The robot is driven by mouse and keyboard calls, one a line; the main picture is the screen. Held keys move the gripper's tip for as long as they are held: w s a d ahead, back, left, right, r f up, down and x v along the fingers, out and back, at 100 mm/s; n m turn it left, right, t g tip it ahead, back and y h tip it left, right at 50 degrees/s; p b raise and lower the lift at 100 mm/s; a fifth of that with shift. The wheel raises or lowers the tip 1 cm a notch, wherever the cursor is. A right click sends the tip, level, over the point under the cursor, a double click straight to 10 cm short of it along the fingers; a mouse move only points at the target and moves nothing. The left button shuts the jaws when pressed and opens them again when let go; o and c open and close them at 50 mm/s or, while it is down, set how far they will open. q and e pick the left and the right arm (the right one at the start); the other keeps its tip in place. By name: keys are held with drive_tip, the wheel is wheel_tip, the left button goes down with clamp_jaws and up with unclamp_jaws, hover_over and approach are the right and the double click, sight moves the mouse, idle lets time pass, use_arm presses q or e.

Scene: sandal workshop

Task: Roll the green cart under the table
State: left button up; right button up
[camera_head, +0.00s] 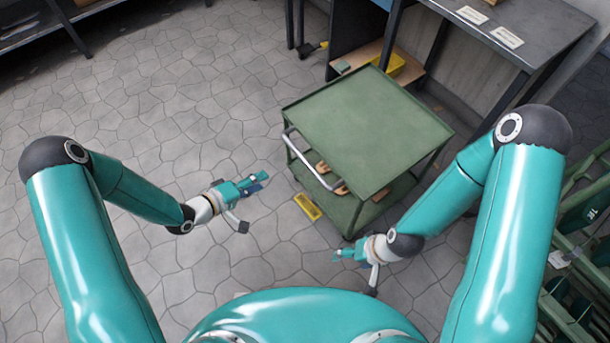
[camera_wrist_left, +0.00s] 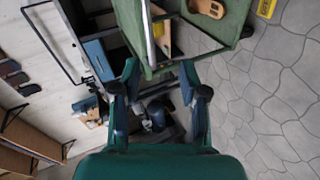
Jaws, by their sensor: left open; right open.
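The green cart (camera_head: 365,115) stands on the stone floor in the middle of the head view, with a bare top and a lower shelf. Its metal bar handle (camera_head: 308,165) is on the side facing my left gripper. A grey table (camera_head: 555,25) stands behind it at the upper right; the cart is in front of it. My left gripper (camera_head: 252,203) is open and empty, left of the handle and apart from it. My right gripper (camera_head: 354,272) is open and empty, in front of the cart's near corner. The left wrist view shows part of the cart (camera_wrist_left: 232,20) beyond the open fingers.
A yellow bin (camera_head: 396,68) sits under the table on a wooden board. A yellow plate (camera_head: 308,206) lies on the floor beside the cart. Tan soles (camera_head: 322,168) show on the cart's lower shelf. A green rack (camera_head: 575,250) stands at right. Floor at left is clear.

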sight(305, 161)
use_arm(q)
drive_tip(key=w+d+f+h+b, duration=0.1)
drive_tip(key=w+d, duration=0.2)
drive_tip(key=d, duration=0.1)
drive_tip(key=w+d+f+h+b, duration=0.1)
drive_tip(key=w+d+f+b, duration=0.1)
drive_tip(key=d, duration=0.3)
drive_tip(key=w+d+f+h+b, duration=0.1)
drive_tip(key=w+d+f+b, duration=0.1)
drive_tip(key=w+d, duration=0.2)
drive_tip(key=shift+w+d, duration=0.15)
drive_tip(key=shift+w, duration=0.25)
use_arm(e)
wheel_tip(305, 161, down, 7)
use_arm(q)
clamp_jaws()
